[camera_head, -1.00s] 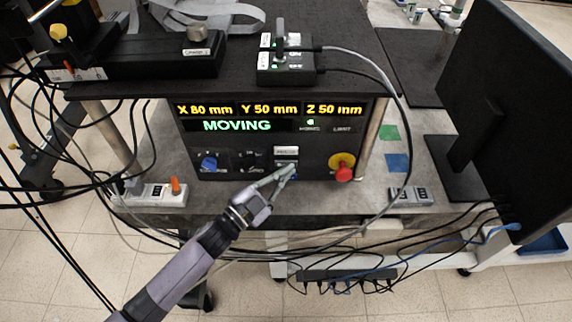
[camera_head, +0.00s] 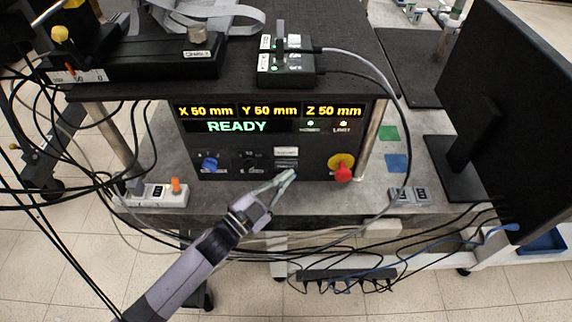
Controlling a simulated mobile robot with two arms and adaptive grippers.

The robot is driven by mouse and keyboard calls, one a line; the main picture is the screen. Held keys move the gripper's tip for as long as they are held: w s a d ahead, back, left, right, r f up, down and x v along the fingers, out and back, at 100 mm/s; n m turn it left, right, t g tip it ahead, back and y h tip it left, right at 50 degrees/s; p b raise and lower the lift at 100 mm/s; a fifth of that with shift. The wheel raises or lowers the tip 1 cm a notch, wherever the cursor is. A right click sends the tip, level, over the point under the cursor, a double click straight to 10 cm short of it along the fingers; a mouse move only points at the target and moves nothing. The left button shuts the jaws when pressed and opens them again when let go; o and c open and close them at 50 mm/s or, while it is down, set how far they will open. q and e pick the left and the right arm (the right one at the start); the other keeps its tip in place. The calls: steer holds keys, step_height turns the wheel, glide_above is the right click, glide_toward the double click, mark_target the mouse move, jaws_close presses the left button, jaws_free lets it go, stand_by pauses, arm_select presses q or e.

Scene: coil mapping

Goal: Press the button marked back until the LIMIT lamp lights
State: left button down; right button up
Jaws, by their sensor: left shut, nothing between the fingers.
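The black control panel (camera_head: 228,145) stands under the dark shelf. Its display (camera_head: 270,111) reads X 50 mm, Y 50 mm, Z 50 mm, and the status line (camera_head: 237,127) reads READY. Touch cannot be told. My right gripper is not in view.
A red knob (camera_head: 343,174) on a yellow base is right of the buttons, and a blue knob (camera_head: 209,164) is left. Loose cables (camera_head: 390,80) hang around the panel. A monitor (camera_head: 510,110) stands at the right.

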arm_select(q)
steer(key=s+p, duration=0.1)
steer(key=s, duration=0.4)
stand_by(0.3)
stand_by(0.7)
